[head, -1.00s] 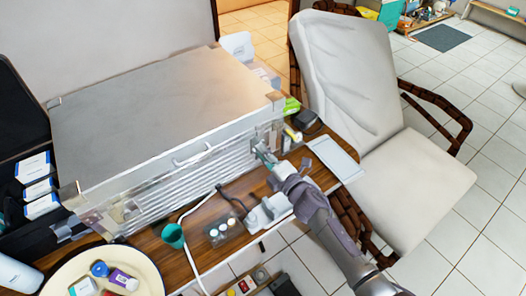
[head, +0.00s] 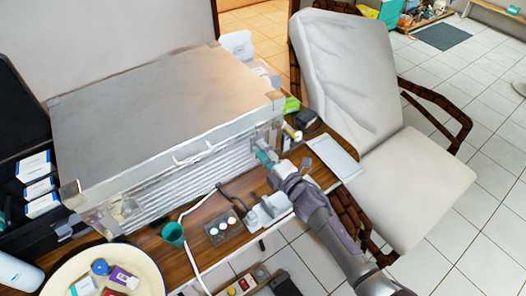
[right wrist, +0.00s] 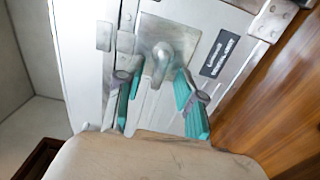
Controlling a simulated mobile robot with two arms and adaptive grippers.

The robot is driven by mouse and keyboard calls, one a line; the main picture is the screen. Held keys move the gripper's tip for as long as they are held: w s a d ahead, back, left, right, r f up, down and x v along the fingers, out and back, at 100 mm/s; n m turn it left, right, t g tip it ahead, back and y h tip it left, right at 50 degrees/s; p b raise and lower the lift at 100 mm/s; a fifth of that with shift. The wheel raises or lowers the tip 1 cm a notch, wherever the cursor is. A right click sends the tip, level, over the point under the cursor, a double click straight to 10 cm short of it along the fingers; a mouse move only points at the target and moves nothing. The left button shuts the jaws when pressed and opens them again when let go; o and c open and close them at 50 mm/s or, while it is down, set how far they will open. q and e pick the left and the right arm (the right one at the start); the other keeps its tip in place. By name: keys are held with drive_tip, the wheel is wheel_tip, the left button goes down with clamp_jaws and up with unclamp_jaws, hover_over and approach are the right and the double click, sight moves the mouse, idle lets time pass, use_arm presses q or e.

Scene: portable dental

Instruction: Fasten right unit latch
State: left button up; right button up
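The dental unit is a large silver case (head: 150,100) with its lid down, on the wooden table. In the right wrist view its right latch (right wrist: 158,62) is a grey metal lever on a plate on the case front. My right gripper (head: 267,160) is at the right end of the case front. In the right wrist view, the teal-padded fingers of my right gripper (right wrist: 155,88) are spread apart, one on each side of the latch lever, with nothing held between them. Whether a finger touches the lever cannot be told. My left gripper is not in view.
A teal cup (head: 173,234), a grey holder with small bottles (head: 222,228) and a white tube (head: 192,255) are in front of the case. A round tray (head: 60,285) is at lower left. A white chair (head: 370,110) stands close on the right.

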drive_tip(key=shift+s, duration=0.1)
drive_tip(key=v, duration=1.2)
